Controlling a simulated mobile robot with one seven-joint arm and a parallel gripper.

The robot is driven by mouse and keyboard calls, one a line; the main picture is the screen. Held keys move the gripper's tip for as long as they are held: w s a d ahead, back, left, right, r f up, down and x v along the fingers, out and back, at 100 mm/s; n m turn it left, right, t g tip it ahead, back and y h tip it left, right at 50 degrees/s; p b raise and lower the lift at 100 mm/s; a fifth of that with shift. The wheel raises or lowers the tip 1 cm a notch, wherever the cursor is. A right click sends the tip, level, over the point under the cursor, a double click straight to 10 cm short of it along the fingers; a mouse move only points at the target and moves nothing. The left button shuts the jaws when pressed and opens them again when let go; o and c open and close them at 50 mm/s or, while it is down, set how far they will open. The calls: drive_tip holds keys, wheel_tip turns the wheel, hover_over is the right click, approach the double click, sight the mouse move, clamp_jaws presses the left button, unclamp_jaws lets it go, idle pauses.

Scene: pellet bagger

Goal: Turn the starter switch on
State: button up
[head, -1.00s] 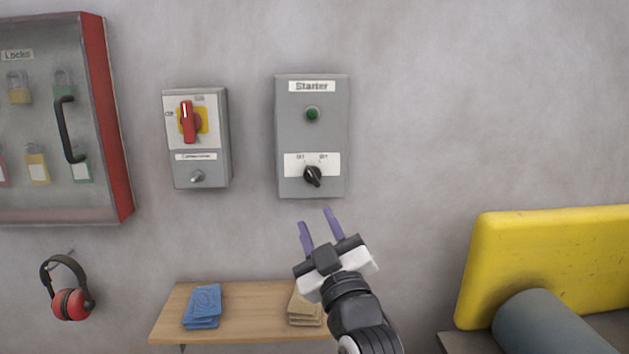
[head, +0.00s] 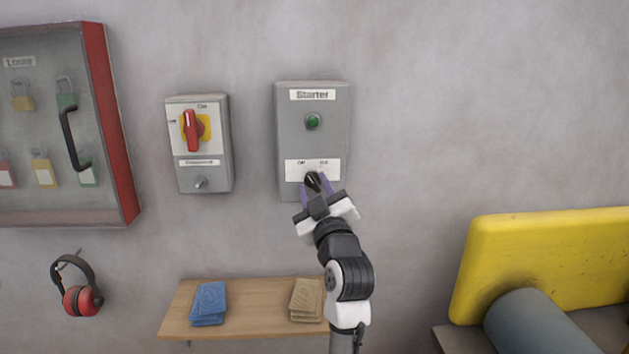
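The grey starter box (head: 288,140) hangs on the wall, labelled "Starter", with a dark green round lamp or button (head: 312,122) in its upper part. Below is a white plate with two position marks and a black rotary switch (head: 312,181), which points up and to the left, towards the left mark. My gripper (head: 315,186) is at the switch, its purple fingers one on each side of it. The fingers look apart, with a little room around the knob; contact cannot be made out. The gripper hides the lower edge of the box.
Left of the starter is a grey box (head: 205,175) with a red handle (head: 193,130) on yellow. A lock cabinet (head: 110,130) is further left, above red ear defenders (head: 82,298). A wooden shelf (head: 255,315) and a yellow machine part (head: 550,265) are lower down.

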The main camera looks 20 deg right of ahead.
drive_tip(key=shift+w+r, duration=0.1)
drive_tip(key=shift+w, duration=0.1)
clamp_jaws()
drive_tip(key=shift+m+h, duration=0.3)
drive_tip(key=shift+m, duration=0.3)
drive_tip(key=m+h, duration=0.1)
drive_tip(key=m, duration=0.2)
drive_tip(key=shift+a+h, duration=0.1)
drive_tip(key=shift+h, duration=0.2)
drive_tip(key=m+h, duration=0.1)
drive_tip(key=m, duration=0.1)
drive_tip(key=m+h+p, duration=0.1)
drive_tip(key=m, duration=0.2)
drive_tip(key=shift+h, duration=0.4)
drive_tip(key=m+g+h, duration=0.1)
drive_tip(key=m, duration=0.1)
drive_tip(key=m+h, duration=0.1)
drive_tip(key=m, duration=0.2)
drive_tip(key=m+g+h, duration=0.1)
drive_tip(key=m, duration=0.2)
drive_tip(key=shift+g+h, duration=0.3)
drive_tip(key=shift+m, duration=0.3)
